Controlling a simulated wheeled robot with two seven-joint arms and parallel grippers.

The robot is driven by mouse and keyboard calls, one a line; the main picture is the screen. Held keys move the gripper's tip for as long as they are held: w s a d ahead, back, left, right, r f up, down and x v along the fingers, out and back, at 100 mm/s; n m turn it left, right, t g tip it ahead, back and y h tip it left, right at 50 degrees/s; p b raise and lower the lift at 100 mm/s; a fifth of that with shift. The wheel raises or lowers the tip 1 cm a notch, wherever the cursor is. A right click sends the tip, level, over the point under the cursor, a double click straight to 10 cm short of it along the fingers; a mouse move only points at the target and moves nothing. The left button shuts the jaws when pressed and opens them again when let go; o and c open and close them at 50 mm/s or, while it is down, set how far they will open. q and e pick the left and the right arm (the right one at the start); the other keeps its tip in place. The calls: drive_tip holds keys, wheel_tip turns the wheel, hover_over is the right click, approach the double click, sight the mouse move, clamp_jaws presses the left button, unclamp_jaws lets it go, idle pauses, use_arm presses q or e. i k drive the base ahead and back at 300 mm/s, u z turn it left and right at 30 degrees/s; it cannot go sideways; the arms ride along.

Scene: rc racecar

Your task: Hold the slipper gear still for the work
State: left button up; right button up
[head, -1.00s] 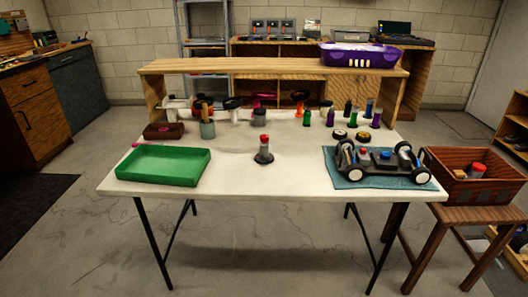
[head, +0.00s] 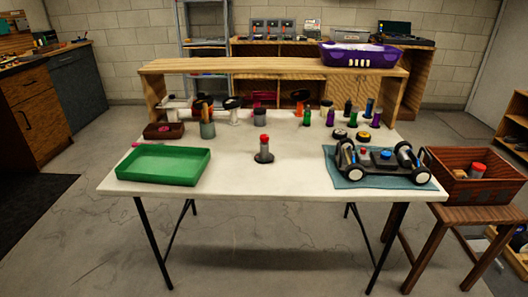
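Neither of my grippers shows in the head view. I cannot tell for sure which part is the slipper gear. A small upright piece with a dark base, grey body and red top (head: 263,149) stands alone near the middle of the white table (head: 250,180). The RC car (head: 383,165), with black wheels and blue parts, sits on a blue mat (head: 350,183) at the table's right. Two small round pieces, one yellowish (head: 363,136) and one dark with a light centre (head: 339,134), lie behind the car.
An empty-looking green tray (head: 163,165) lies at the table's left. Several bottles and tools stand along the back under a wooden shelf (head: 270,65) bearing a purple basket (head: 360,55). A brown crate (head: 485,190) sits on a stool at right. The front middle is clear.

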sight(265, 138)
drive_tip(key=z, duration=0.2)
drive_tip(key=i, duration=0.85)
drive_tip(key=u, duration=0.3)
